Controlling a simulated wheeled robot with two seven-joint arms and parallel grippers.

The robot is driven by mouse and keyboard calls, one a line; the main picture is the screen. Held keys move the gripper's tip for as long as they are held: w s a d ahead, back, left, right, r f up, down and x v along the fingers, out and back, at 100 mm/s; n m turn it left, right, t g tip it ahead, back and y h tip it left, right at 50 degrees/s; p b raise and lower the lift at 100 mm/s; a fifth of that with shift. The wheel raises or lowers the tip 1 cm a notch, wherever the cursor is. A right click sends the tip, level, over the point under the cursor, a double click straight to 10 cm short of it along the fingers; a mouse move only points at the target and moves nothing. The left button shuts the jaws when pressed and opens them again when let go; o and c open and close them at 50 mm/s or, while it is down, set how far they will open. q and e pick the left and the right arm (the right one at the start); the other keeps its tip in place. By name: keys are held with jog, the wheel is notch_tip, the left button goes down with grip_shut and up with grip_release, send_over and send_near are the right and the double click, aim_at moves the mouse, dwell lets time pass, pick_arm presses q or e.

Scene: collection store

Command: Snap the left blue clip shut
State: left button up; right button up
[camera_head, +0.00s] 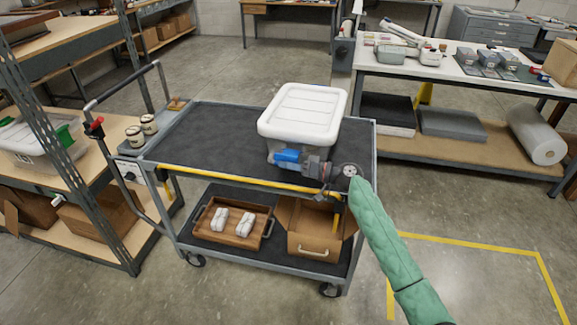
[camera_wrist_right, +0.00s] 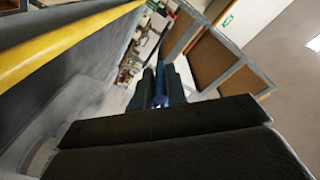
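A storage box with a white lid (camera_head: 303,110) and a translucent body stands on the cart's top shelf. Blue (camera_head: 287,156) shows low on its front side, beside the end of my right gripper (camera_head: 304,163). I cannot tell how much of that blue is a clip, or whether the clip is open or shut. My right arm reaches in from the lower right. In the right wrist view two dark fingers (camera_wrist_right: 160,92) are close together, with blue at and between them. Whether they grip anything is unclear. A second clip is not visible. My left gripper is out of view.
The lower shelf holds a wooden tray (camera_head: 204,225) and an open cardboard box (camera_head: 312,248).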

aim_at(289, 156)
grip_shut()
jog(key=shift+r, duration=0.1)
jog(key=shift+w+d+r+m, duration=0.1)
jog(key=shift+w+r+m, duration=0.05)
jog(key=shift+r+m, duration=0.5)
jog(key=shift+w+r+m, duration=0.1)
jog(key=shift+r+m, duration=0.3)
jog(key=shift+m, duration=0.35)
jog(key=shift+w+r+m, duration=0.2)
jog(key=shift+r+m, duration=0.3)
jog(key=shift+m, duration=0.3)
jog(key=shift+w+d+r+m+b, duration=0.15)
jog(key=shift+r+m+b, duration=0.15)
jog(key=shift+m+b, duration=0.2)
pick_arm(q)
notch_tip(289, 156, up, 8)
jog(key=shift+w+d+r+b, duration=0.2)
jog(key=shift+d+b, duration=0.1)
jog(key=shift+b, duration=0.15)
pick_arm(e)
jog(key=shift+w+d+r, duration=0.1)
jog(key=shift+w+r, duration=0.25)
jog(key=shift+r, duration=0.2)
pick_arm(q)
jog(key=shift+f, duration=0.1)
